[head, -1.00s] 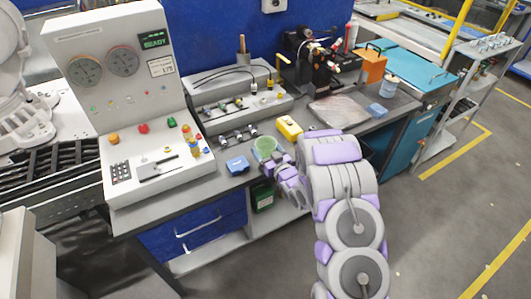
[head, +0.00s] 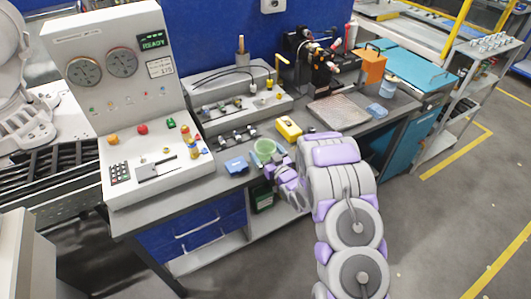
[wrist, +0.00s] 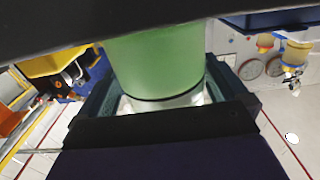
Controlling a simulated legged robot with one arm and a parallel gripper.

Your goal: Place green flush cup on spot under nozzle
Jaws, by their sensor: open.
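The green cup (head: 265,149) is at the front edge of the grey bench, beside a blue block. My gripper (head: 271,164) is right at it, on its front side. In the wrist view the cup (wrist: 158,62) fills the upper middle, close between the dark parts of my open gripper. Contact cannot be told. The dark nozzle fixture (head: 318,52) stands at the back right of the bench. A metallic tray (head: 338,112) lies in front of it. The exact spot under the nozzle is not clear at this size.
The blue block (head: 236,165) is left of the cup and a yellow block (head: 289,129) is behind it to the right. A grey control panel (head: 128,100) stands at left. A grey rig (head: 235,98) is behind. A small container (head: 388,88) stands at the right.

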